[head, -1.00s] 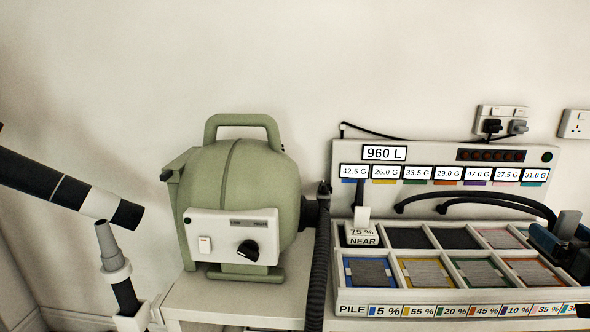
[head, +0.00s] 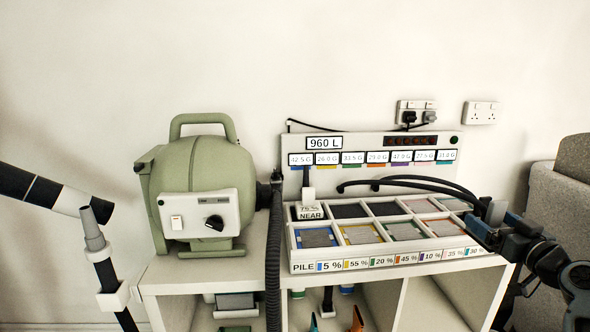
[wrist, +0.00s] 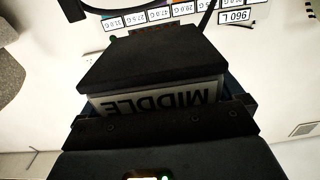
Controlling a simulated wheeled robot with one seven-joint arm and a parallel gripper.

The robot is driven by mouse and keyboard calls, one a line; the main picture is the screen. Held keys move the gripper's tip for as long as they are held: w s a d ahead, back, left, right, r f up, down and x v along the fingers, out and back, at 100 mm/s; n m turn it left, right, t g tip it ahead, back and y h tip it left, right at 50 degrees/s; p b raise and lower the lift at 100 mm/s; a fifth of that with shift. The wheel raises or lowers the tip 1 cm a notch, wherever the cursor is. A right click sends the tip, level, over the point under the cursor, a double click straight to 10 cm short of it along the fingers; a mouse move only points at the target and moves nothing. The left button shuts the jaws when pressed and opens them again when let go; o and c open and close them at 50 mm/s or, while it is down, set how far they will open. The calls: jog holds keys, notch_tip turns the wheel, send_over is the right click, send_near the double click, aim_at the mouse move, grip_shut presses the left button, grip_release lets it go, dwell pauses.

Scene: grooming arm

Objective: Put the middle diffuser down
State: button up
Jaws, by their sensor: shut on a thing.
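The middle diffuser (wrist: 150,65) is a dark block with a white band that reads MIDDLE, upside down in the wrist view. My gripper (wrist: 165,115) is shut on it, with the jaws at either side of the band. In the head view my gripper (head: 490,230) is at the right end of the sectioned tray (head: 395,262); a grey part sticks up at the jaws. I cannot tell whether the diffuser touches the tray. The near diffuser (head: 309,213), marked 75 % NEAR, sits at the tray's back left.
A green blower (head: 193,190) stands left on the white table, with a black hose (head: 273,255) hanging beside it. A display panel (head: 375,145) and dark cables (head: 410,183) are behind the tray. Shelves below hold several items. A grey chair (head: 565,200) is at right.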

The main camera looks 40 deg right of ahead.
jog(key=w+a+f+n+t+y, duration=0.1)
jog(key=w+a+f+y, duration=0.1)
jog(key=w+a+f, duration=0.35)
jog(key=w+a+f+n+t+y, duration=0.1)
jog(key=w+a+f+n+y, duration=0.1)
jog(key=a+f, duration=0.6)
jog(key=w+a+f+n+y, duration=0.1)
jog(key=w+a+f+y, duration=0.1)
jog(key=w+a+f, duration=0.45)
jog(key=a+f+y, duration=0.1)
jog(key=a+f, duration=0.1)
jog(key=a, duration=0.7)
jog(key=a+f+n+y, duration=0.1)
jog(key=a+f, duration=0.2)
jog(key=a, duration=0.7)
jog(key=a+f+n+y, duration=0.1)
jog(key=a+f, duration=0.2)
jog(key=a, duration=0.6)
jog(key=shift+w+a+f+t+p, duration=0.25)
jog(key=shift+a+t+p, duration=0.05)
jog(key=shift+p, duration=0.05)
